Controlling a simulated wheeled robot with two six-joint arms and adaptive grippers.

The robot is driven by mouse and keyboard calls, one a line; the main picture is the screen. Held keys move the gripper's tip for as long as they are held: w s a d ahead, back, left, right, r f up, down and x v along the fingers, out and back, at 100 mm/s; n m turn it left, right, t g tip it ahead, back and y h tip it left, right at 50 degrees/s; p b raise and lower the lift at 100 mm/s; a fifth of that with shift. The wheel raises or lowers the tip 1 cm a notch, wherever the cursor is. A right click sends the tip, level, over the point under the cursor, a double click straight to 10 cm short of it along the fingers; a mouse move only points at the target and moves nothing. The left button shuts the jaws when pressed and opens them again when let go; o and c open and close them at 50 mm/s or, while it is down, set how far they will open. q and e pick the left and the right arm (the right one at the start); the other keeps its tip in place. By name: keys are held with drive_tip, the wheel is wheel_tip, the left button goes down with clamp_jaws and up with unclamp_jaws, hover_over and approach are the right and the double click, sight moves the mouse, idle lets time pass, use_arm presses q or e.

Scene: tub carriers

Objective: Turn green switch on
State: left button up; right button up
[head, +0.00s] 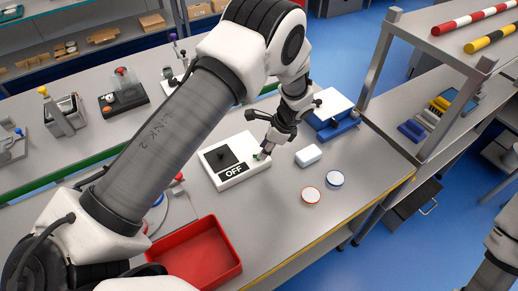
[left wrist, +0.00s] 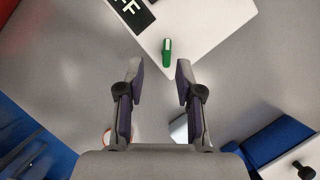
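A white switch box (head: 224,176) with a black square on top and an "OFF" label lies on the grey bench in the head view. Its white top (left wrist: 206,22) also shows in the left wrist view. The green switch (left wrist: 167,50) is a small green piece with a pale strip at the box's edge. In the head view it is mostly hidden by my left gripper (head: 263,153). In the left wrist view my left gripper (left wrist: 160,68) is open and empty, its fingers apart, with the switch just ahead between their lines. My right gripper is not in view.
A white block (head: 308,155), a red-rimmed disc (head: 311,195) and a blue-rimmed disc (head: 335,179) lie right of the box. A red tray (head: 232,239) stands in front. A blue-and-white device (head: 335,125) and a metal shelf post (head: 377,62) stand at right.

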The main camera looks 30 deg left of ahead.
use_arm(q)
drive_tip(key=f, duration=0.1)
drive_tip(key=a+f, duration=0.1)
drive_tip(key=f, duration=0.1)
drive_tip(key=a+f, duration=0.1)
drive_tip(key=shift+w+a+f+p, duration=0.15)
drive_tip(key=shift+w+f+p, duration=0.2)
drive_tip(key=shift+w+p, duration=0.05)
drive_tip(key=shift+s+d+r, duration=0.25)
drive_tip(key=shift+s+r, duration=0.05)
drive_tip(key=shift+c, duration=0.8)
drive_tip(key=shift+s, duration=0.1)
clamp_jaws()
drive_tip(key=shift+f, duration=0.1)
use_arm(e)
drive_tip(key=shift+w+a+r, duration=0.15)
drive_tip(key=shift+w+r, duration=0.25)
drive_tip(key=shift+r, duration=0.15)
use_arm(q)
drive_tip(key=shift+f, duration=0.1)
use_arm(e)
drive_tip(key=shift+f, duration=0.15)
use_arm(q)
drive_tip(key=shift+f+n+b, duration=0.1)
drive_tip(key=shift+n+b, duration=0.4)
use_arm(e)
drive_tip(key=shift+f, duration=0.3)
